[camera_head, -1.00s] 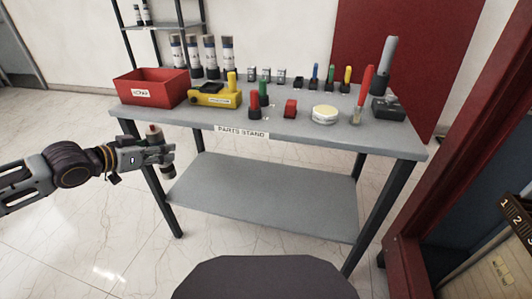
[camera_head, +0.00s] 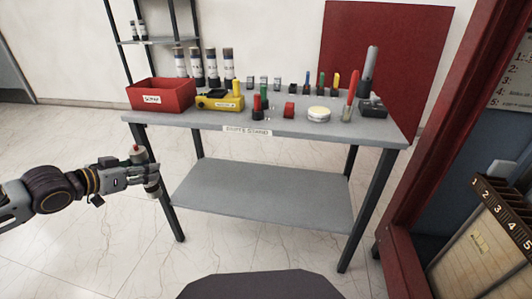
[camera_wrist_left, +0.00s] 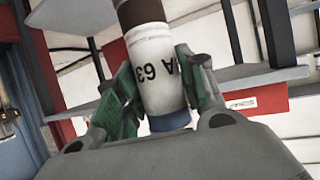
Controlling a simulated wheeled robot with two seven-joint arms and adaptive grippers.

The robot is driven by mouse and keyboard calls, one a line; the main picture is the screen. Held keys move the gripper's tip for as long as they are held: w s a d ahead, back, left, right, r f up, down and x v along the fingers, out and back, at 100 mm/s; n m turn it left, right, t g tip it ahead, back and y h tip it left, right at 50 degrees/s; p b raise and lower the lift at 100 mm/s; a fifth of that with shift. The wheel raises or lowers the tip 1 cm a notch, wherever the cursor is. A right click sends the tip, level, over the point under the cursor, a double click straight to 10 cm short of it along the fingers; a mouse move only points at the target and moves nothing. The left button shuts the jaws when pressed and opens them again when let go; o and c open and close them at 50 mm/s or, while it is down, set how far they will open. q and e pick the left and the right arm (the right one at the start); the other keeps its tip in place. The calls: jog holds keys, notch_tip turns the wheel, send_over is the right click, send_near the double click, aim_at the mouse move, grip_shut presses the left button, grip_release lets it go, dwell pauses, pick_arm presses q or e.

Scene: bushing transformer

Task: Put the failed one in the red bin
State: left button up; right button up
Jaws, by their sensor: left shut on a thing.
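My left gripper (camera_head: 146,174) is shut on a bushing, a cylinder with a white label band, and holds it left of and in front of the table. The bushing (camera_head: 153,189) is tilted slightly, with a reddish tip above the fingers. In the left wrist view the green-padded fingers (camera_wrist_left: 160,98) grip the bushing (camera_wrist_left: 155,65), which shows a dark brown section, a label reading "A 63" and a blue end. The red bin (camera_head: 162,107), marked with a white label, stands on the table's left end, above and beyond the gripper. My right gripper is not in view.
The grey parts stand (camera_head: 330,136) has a lower shelf (camera_head: 260,195). A red door frame (camera_head: 400,230) is at right.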

pick_arm(q)
jog(key=shift+s+a+f, duration=0.1)
jog(key=shift+s+a, duration=0.05)
jog(key=shift+a, duration=0.35)
jog(key=shift+s+a, duration=0.15)
jog(key=shift+a, duration=0.3)
jog(key=shift+w+a, duration=0.25)
jog(key=shift+w, duration=0.15)
